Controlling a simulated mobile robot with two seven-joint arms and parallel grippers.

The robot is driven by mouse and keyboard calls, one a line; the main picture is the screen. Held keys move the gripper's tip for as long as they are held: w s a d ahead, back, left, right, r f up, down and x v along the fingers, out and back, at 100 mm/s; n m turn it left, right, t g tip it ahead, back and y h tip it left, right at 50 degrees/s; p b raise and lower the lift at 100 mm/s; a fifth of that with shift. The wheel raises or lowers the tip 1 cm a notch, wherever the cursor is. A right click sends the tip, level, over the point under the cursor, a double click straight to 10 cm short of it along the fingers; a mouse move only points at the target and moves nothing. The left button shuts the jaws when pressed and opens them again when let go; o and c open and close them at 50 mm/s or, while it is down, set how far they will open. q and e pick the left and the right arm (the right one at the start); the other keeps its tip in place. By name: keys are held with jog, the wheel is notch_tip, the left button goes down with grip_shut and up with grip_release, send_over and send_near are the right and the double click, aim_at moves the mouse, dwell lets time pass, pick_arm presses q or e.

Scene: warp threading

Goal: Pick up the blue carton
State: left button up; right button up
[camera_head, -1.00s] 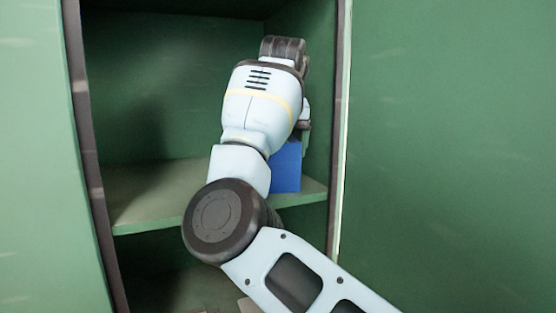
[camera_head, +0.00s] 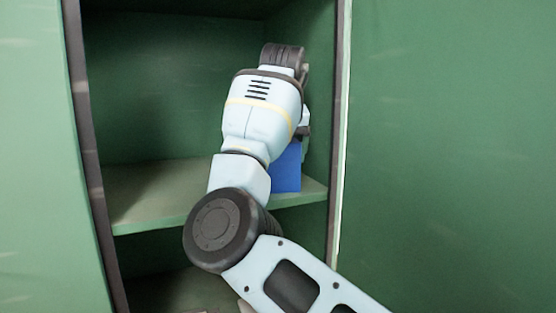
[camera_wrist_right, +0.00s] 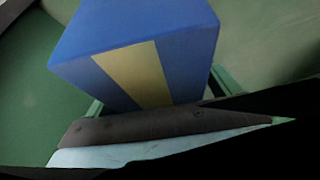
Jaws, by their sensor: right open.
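The blue carton (camera_head: 287,170) stands on the cabinet shelf (camera_head: 150,200) near its right wall, partly hidden behind my right arm. In the right wrist view the carton (camera_wrist_right: 135,38) fills the upper middle, with a yellow stripe down one face. My right gripper (camera_wrist_right: 160,96) is open close to the carton, and green finger parts show at both sides of its lower part. Whether the fingers touch it cannot be told. In the head view the fingers are mostly hidden by my wrist. My left gripper is not in view.
The green cabinet has a dark left frame edge (camera_head: 88,150) and a right edge (camera_head: 340,130) close to my arm. The shelf left of the carton is clear. A lower compartment (camera_head: 160,290) opens below the shelf.

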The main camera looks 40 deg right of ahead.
jog(key=c, duration=1.3)
jog(key=shift+o, duration=0.2)
jog(key=shift+r, duration=0.1)
jog(key=shift+r, duration=5.2)
